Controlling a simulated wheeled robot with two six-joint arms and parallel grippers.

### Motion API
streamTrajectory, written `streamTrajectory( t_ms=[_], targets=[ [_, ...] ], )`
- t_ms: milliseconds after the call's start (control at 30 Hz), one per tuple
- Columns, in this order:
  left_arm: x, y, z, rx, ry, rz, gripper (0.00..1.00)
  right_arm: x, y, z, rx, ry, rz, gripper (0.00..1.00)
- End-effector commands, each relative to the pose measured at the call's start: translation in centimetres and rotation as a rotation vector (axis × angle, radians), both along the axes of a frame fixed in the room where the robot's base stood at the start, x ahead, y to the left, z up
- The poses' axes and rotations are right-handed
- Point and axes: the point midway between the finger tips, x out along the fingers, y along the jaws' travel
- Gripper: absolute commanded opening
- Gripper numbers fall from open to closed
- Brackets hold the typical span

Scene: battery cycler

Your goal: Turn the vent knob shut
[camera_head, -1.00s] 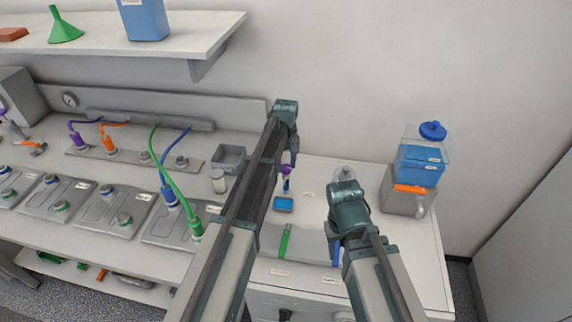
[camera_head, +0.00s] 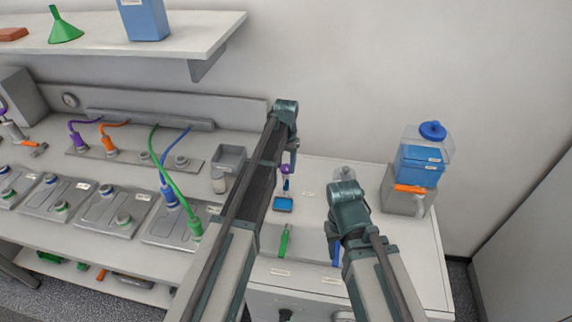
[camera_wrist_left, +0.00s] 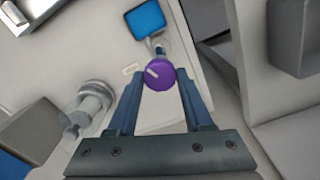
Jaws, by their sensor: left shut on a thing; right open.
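The vent knob looks to be the round purple knob (camera_wrist_left: 158,95) with a white mark line on its face. It sits between the two blue fingers of my left gripper (camera_wrist_left: 160,80) in the left wrist view. The fingers are shut on it from both sides. In the head view the purple knob (camera_head: 286,169) shows small at the end of my left arm, near the back wall; the arm partly hides this area. My right gripper (camera_head: 335,252) is open and empty over the front part of the bench, with its fingers pointing down.
A small blue square tray (camera_head: 283,204) lies near the knob and also shows in the left wrist view (camera_wrist_left: 147,19). A blue tank (camera_head: 419,165) stands at the right end of the bench.

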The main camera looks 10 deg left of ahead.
Motion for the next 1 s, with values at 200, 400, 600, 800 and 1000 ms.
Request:
streamTrajectory(
  t_ms=[200, 400, 600, 800, 1000],
  targets=[
    [-0.03, 0.00, -0.01, 0.000, 0.001, -0.180, 0.00, 0.00, 0.00, -0.01, 0.000, 0.000, 0.000, 0.44],
    [-0.03, 0.00, -0.01, 0.000, 0.001, -0.308, 0.00, 0.00, 0.00, -0.01, 0.000, 0.000, 0.000, 0.44],
    [-0.04, 0.00, -0.01, 0.000, 0.001, -0.392, 0.00, 0.00, 0.00, -0.01, 0.000, 0.000, 0.000, 0.44],
    [-0.04, 0.00, -0.01, 0.000, 0.001, -0.433, 0.00, 0.00, 0.00, -0.01, 0.000, 0.000, 0.000, 0.44],
    [-0.04, 0.00, -0.01, 0.000, 0.001, -0.446, 0.00, 0.00, 0.00, -0.01, 0.000, 0.000, 0.000, 0.44]
  ],
)
